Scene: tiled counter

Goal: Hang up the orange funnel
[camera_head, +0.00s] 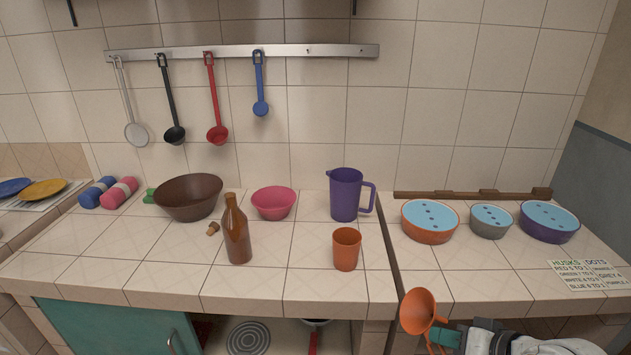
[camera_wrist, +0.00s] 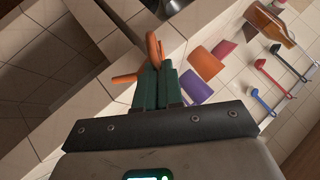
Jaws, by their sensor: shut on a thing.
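The orange funnel (camera_head: 418,311) is in front of the counter's front edge at the lower right of the head view, its wide mouth turned up and to the left. My gripper (camera_head: 447,337) is shut on it. In the wrist view the green fingers (camera_wrist: 156,88) close on the funnel (camera_wrist: 153,50), and part of it sticks out to the left. A metal rail (camera_head: 240,52) runs along the tiled wall. A grey strainer, a black ladle, a red ladle (camera_head: 217,133) and a blue ladle (camera_head: 260,107) hang from it. The rail's right part holds nothing.
On the counter stand a brown bowl (camera_head: 188,197), a brown bottle (camera_head: 236,230), a pink bowl (camera_head: 273,203), a purple jug (camera_head: 345,195) and an orange cup (camera_head: 346,249). Blue-topped dishes (camera_head: 430,221) stand at the right. A dark strip crosses the counter left of them.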

